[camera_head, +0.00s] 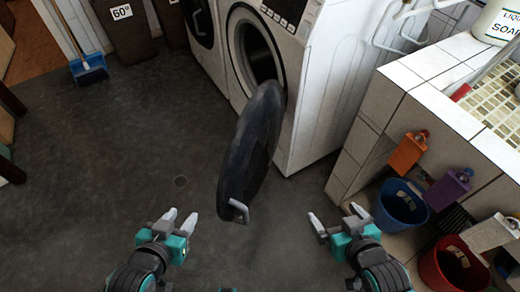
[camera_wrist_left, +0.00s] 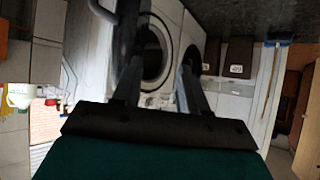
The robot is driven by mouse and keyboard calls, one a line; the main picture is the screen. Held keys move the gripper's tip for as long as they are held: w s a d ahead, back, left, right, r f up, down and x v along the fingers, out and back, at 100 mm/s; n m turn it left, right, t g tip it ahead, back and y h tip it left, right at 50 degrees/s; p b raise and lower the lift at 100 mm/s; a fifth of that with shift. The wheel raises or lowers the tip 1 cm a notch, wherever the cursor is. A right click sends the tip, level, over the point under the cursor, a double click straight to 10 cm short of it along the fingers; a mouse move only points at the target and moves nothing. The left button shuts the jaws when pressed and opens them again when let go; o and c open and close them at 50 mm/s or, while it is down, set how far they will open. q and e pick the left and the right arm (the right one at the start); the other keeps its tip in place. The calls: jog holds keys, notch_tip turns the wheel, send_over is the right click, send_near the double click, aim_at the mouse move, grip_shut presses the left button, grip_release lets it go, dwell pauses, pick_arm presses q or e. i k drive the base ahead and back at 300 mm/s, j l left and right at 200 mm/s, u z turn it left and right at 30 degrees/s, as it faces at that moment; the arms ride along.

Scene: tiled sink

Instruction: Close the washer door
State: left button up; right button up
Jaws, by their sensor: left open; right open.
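The washer (camera_head: 300,75) is white and stands at the top centre of the head view, with its round opening (camera_head: 256,50) uncovered. Its dark door (camera_head: 252,145) stands swung wide open toward me, with a light handle (camera_head: 238,211) at its near end. My left gripper (camera_head: 180,220) is open and empty, left of the door's handle and apart from it. My right gripper (camera_head: 334,222) is open and empty, right of the door and apart from it. In the left wrist view the left fingers (camera_wrist_left: 160,80) are spread, with the washer front beyond them.
A second machine (camera_head: 205,40) adjoins the washer on the left. A tiled counter (camera_head: 400,110) is at the right, with a blue bucket (camera_head: 400,205) and a red bucket (camera_head: 452,268) beside it. A blue dustpan (camera_head: 88,68) lies far left. The floor left of the door is clear.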

aim_at(246, 165)
jog(key=k+l+u, duration=0.1)
jog(key=l, duration=0.25)
jog(key=l+u, duration=0.15)
jog(key=l, duration=0.2)
jog(key=k+l+u, duration=0.2)
jog(key=l, duration=0.4)
jog(key=k, duration=0.1)
